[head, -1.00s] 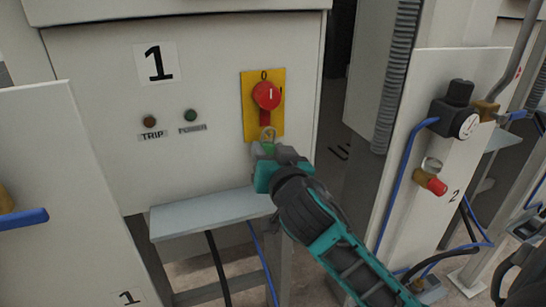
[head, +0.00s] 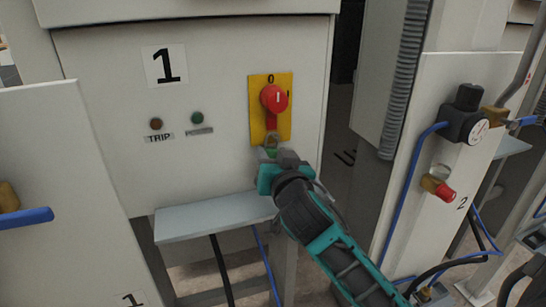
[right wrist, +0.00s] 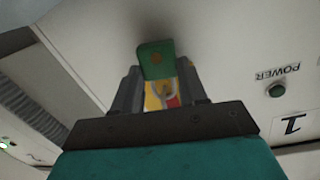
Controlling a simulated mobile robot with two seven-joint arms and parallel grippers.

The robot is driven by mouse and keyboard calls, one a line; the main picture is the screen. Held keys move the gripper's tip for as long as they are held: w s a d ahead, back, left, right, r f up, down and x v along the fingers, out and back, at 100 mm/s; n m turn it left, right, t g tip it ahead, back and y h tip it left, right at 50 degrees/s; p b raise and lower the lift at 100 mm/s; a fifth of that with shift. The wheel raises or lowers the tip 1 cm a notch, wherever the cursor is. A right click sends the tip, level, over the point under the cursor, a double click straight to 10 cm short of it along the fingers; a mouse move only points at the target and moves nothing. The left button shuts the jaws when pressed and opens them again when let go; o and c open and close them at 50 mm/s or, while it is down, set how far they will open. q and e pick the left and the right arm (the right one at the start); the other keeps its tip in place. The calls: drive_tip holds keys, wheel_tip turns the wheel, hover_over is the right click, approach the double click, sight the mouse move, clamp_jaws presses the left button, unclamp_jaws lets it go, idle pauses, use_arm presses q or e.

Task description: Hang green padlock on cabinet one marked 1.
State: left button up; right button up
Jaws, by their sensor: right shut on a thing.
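Cabinet one (head: 100,110) is pale grey with a black 1 label (head: 164,66). On its front, a red switch handle (head: 274,98) sits on a yellow plate (head: 257,118), with its lever pointing down. My right gripper (head: 270,160) is just below the plate, shut on the green padlock (head: 270,152). In the right wrist view, the green padlock body (right wrist: 155,60) is between the fingers, and its shackle (right wrist: 166,89) shows against yellow and red. The shackle is close to the lever's lower end; I cannot tell whether it passes through anything. My left gripper is not in view.
A grey shelf (head: 215,216) juts out below cabinet one. A pale panel (head: 60,190) with a blue lever (head: 26,218) stands at the left. A second panel with a gauge (head: 478,130) and blue hoses stands at the right, past a dark gap.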

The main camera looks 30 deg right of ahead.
drive_tip(key=o, duration=1.2)
drive_tip(key=p+v, duration=0.2)
drive_tip(key=v, duration=1)
drive_tip(key=shift+s, duration=0.4)
drive_tip(key=shift+a, duration=0.1)
